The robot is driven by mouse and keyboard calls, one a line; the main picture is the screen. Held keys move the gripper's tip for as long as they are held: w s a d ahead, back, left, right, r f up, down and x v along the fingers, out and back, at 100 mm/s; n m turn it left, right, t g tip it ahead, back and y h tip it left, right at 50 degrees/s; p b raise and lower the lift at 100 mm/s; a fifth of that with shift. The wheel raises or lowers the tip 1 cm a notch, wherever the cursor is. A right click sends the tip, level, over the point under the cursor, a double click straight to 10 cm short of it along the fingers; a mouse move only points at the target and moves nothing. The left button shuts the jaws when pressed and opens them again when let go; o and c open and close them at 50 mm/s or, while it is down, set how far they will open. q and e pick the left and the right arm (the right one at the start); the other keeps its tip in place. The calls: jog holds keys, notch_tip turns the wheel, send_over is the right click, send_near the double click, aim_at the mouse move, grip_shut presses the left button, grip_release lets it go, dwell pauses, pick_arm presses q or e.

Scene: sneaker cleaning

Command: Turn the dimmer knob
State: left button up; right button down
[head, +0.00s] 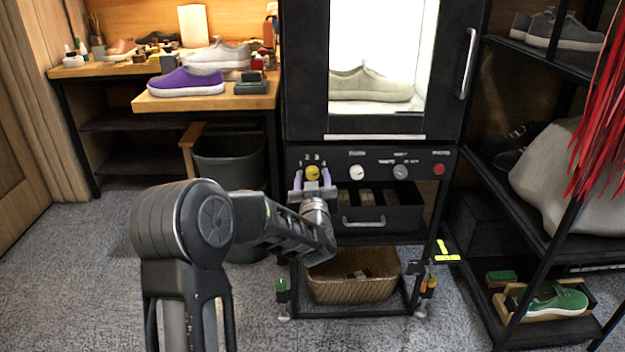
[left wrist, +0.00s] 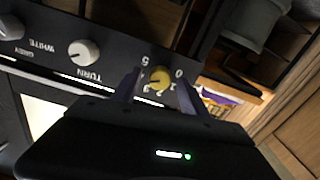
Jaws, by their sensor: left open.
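The yellow dimmer knob (head: 312,172) sits at the left end of the black control panel (head: 440,156) under the lit cabinet. Numbers are printed around it. In the left wrist view the knob (left wrist: 157,79) lies between the two fingers of my left gripper (left wrist: 160,88). In the head view my left gripper (head: 312,182) is open in front of the panel, one pale purple finger on each side of the knob. I cannot tell whether the fingers touch it. My right gripper is not in view.
A white knob (head: 357,172), a grey knob (head: 400,172) and a red button (head: 439,169) share the panel. An open drawer (head: 375,219) juts out below it. A wicker basket (head: 352,290) stands lower. A dark bin (head: 230,165) is left of the cabinet, a shoe rack (head: 540,236) right.

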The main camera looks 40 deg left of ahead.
pick_arm(q)
jog(key=shift+w+a, duration=0.25)
jog(key=shift+w, duration=0.05)
jog(key=shift+c, duration=0.4)
grip_shut()
